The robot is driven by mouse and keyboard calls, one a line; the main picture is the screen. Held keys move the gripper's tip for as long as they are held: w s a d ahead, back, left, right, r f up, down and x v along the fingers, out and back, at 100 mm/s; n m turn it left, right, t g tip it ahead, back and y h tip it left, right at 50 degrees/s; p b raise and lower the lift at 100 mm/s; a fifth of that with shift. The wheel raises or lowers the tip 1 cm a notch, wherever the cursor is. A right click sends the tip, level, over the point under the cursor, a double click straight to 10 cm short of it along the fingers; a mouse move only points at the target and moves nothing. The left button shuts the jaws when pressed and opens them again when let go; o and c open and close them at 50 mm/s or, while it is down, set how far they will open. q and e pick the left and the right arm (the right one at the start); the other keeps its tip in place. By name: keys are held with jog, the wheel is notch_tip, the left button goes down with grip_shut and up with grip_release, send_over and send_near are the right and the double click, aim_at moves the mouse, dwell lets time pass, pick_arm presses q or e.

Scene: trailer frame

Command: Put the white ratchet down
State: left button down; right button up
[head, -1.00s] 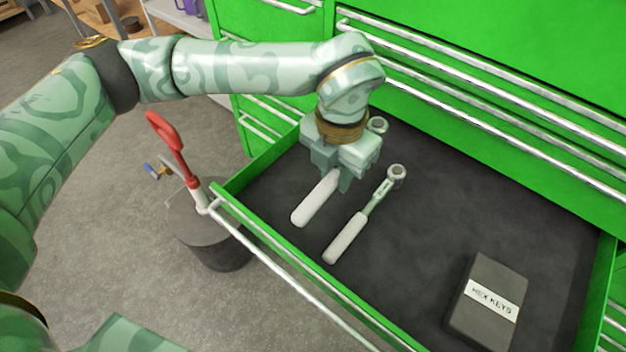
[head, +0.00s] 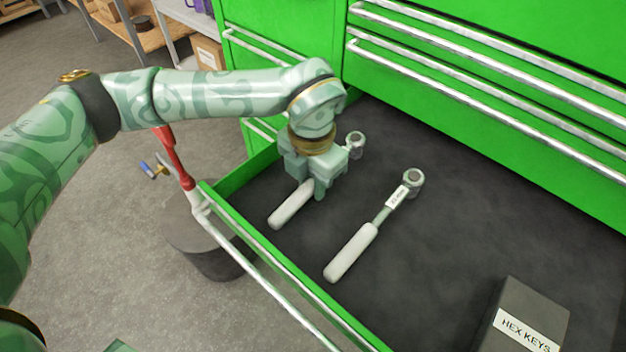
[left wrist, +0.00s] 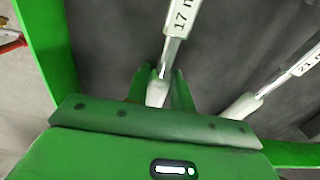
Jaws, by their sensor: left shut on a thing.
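The white ratchet (head: 291,207) has a pale handle and a round metal head, which shows past the gripper on the far side. My left gripper (head: 314,187) is shut around it at the handle's upper part, inside the open drawer (head: 440,260). In the left wrist view the ratchet (left wrist: 181,22) runs up between the fingers, with a label starting "17 m". I cannot tell whether it touches the drawer floor. A second white-handled ratchet (head: 350,252), labelled "21 m" in the left wrist view (left wrist: 300,65), lies to its right. My right gripper is not in view.
A dark box labelled HEX KEYS (head: 525,318) lies at the drawer's front right. The green drawer wall (head: 240,178) is close on the left. A dark round stand (head: 212,250) with a red-handled tool (head: 176,165) stands outside.

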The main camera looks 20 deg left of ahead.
aim_at(312, 181)
pick_arm(q)
jog(key=c, duration=1.2)
grip_release()
jog(key=shift+f, duration=0.1)
notch_tip(312, 181, up, 12)
jog(key=p, duration=0.6)
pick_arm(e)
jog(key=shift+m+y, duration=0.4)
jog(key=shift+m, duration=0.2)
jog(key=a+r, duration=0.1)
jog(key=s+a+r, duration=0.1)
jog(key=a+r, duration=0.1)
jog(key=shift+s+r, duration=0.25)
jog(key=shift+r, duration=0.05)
